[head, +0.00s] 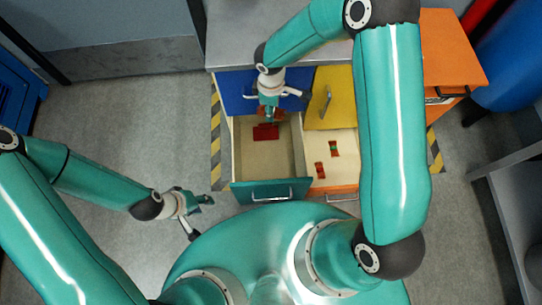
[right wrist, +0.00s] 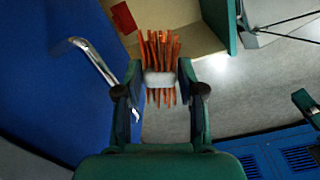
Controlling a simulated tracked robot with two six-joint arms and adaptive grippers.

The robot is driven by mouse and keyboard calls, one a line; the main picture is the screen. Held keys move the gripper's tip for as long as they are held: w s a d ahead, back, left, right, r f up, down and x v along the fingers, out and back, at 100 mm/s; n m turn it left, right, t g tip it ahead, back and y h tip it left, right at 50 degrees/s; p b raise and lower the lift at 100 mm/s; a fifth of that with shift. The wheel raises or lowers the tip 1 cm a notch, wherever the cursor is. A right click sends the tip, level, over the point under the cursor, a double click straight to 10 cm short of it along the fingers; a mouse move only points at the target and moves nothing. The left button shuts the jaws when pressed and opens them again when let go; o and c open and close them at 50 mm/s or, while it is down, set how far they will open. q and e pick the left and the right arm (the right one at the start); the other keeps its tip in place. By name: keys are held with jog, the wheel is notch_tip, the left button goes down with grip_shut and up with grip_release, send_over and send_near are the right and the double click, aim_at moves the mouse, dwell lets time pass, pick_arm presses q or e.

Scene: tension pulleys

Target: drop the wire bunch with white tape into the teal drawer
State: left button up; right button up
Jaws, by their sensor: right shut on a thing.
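The wire bunch with white tape (right wrist: 160,80) is a bundle of copper-orange strands with a white band around its middle. My right gripper (right wrist: 160,92) is shut on it at the band. In the head view my right gripper (head: 270,112) is over the back part of the teal drawer (head: 268,191), which is pulled open. The drawer's teal front also shows at the top of the right wrist view (right wrist: 229,22). My left gripper (head: 198,207) is left of the drawers, empty, with its fingers apart.
A red piece (head: 265,131) lies in the teal drawer. An open orange-fronted drawer (head: 345,186) beside it holds two small red-and-green bunches. Blue (head: 236,88) and yellow (head: 332,100) drawers with metal handles sit above. Bare floor lies to the left.

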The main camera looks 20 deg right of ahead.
jog(key=s+a+f+n+b, duration=0.1)
jog(key=s+f+n+b, duration=0.15)
jog(key=f+b, duration=0.5)
jog(key=s+a+f+n+b, duration=0.1)
jog(key=s+a+f+b, duration=0.2)
jog(key=f, duration=0.8)
jog(key=b, duration=1)
send_over(270, 178)
jog(key=s, duration=0.1)
notch_tip(270, 178, down, 13)
jog(key=f+b, duration=0.2)
jog(key=f, duration=0.5)
jog(key=f+b, duration=0.3)
jog(key=f, duration=0.4)
jog(key=f+b, duration=0.3)
jog(key=f, duration=0.4)
jog(key=shift+s+a, duration=0.15)
jog(key=shift+a, duration=0.15)
jog(key=shift+r, duration=0.15)
jog(key=shift+f+b, duration=0.65)
jog(key=shift+b, duration=0.2)
jog(key=o, duration=1.1)
jog(key=shift+o, duration=0.2)
jog(key=shift+r, duration=0.15)
